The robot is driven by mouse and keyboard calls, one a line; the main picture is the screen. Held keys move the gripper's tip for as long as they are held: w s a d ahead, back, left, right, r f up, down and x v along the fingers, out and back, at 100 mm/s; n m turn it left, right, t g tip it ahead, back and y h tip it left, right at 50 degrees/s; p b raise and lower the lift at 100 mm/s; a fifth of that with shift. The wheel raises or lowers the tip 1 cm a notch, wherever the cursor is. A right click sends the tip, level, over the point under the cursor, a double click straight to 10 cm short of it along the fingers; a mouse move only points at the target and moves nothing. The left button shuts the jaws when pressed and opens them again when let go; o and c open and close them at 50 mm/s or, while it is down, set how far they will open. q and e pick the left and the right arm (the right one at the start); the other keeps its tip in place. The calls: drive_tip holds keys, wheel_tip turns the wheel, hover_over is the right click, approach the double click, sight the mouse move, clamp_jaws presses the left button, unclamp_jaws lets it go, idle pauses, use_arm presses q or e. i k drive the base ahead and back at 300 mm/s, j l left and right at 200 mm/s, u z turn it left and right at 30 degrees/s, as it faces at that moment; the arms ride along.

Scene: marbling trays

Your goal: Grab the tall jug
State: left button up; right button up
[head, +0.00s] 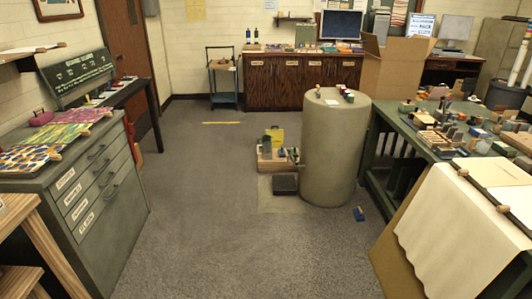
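I cannot make out a tall jug anywhere in the head view. Many items on the right-hand green table (401,132) are too small to tell apart. Bottles (252,36) on the far brown cabinet (285,79) are also small, and none is clearly a jug. Neither of my grippers is in view.
A thick grey-green cylinder (333,150) stands mid-floor, with a wooden box (266,166) left of it and a small blue object (358,214) on the floor. A drawer cabinet (120,215) stands left. A cream sheet (445,235) hangs at right front. Middle-left floor is clear.

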sight(267, 153)
drive_tip(key=u, duration=0.4)
drive_tip(key=i, duration=3.95)
